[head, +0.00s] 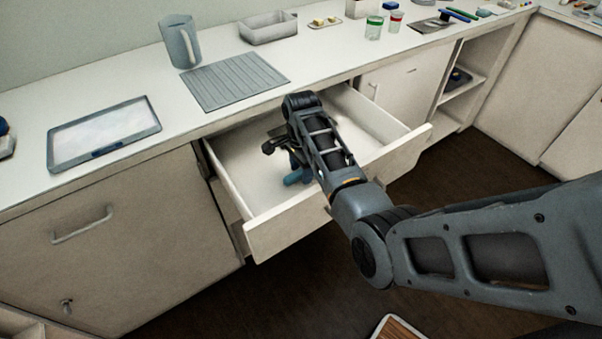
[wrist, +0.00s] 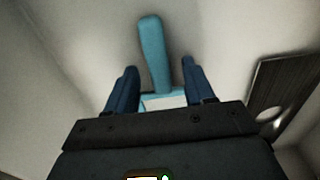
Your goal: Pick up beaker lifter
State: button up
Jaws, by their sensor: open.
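A light-blue tool, which I take for the beaker lifter (wrist: 152,55), lies in the open drawer (head: 240,165). In the wrist view its rounded handle extends away between my two dark-blue fingers, and a wider, paler part shows nearer my gripper's body. My gripper (wrist: 159,70) is open, with a finger on each side of the tool and a visible gap to the handle. My gripper's body hides the tool's near end, and contact cannot be told.
The drawer's front panel (head: 290,224) and side walls surround my gripper. The counter above holds a tray (head: 103,133), a grey ribbed mat (head: 226,80), a pitcher (head: 180,42) and a grey bin (head: 268,30). A dark plate with a hole (wrist: 283,92) is right of the tool.

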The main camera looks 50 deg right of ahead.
jog(key=shift+c, duration=0.2)
grip_shut()
jog(key=shift+r, duration=0.1)
dwell(0.4)
